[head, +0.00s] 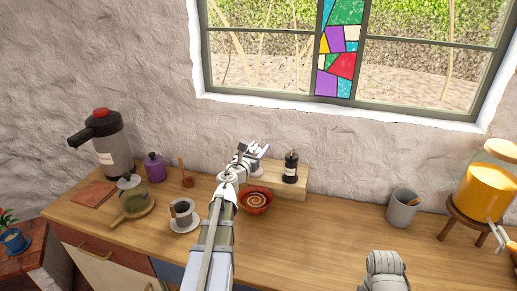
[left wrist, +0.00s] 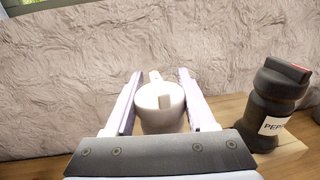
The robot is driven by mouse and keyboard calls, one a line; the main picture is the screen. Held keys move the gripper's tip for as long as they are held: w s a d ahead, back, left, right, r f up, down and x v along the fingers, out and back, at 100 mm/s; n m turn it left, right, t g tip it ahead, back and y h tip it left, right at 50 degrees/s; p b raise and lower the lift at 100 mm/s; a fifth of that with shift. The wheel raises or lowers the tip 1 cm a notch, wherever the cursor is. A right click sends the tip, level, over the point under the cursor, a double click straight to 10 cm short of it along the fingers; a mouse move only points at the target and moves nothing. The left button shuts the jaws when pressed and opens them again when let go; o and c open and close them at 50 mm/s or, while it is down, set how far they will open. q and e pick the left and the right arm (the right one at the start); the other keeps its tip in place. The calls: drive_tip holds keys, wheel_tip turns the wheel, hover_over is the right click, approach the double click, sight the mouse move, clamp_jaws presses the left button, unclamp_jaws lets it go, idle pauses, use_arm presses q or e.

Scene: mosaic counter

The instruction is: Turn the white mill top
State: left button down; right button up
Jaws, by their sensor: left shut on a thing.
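The white mill (left wrist: 162,108) stands upright between the fingers of my left gripper (left wrist: 160,100) in the left wrist view. A small light bar shows on its round top. The gripper is shut on the mill's top from both sides. In the head view my left gripper (head: 255,158) reaches over the wooden riser and mostly hides the white mill. A black pepper mill (head: 290,168) stands to its right, also in the left wrist view (left wrist: 272,105).
A red bowl (head: 256,201) sits in front of the riser (head: 289,190). A grey crock (head: 403,208) and an orange drink dispenser (head: 484,192) are right.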

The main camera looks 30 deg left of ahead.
use_arm(q)
drive_tip(key=shift+m+h, duration=0.5)
drive_tip(key=shift+h, duration=0.2)
drive_tip(key=shift+d+m+h, duration=0.15)
drive_tip(key=shift+m+h, duration=0.25)
drive_tip(key=shift+h, duration=0.3)
drive_tip(key=shift+c, duration=1.1)
unclamp_jaws()
drive_tip(key=shift+s, duration=0.1)
drive_tip(key=s, duration=0.7)
drive_tip(key=shift+s, duration=0.3)
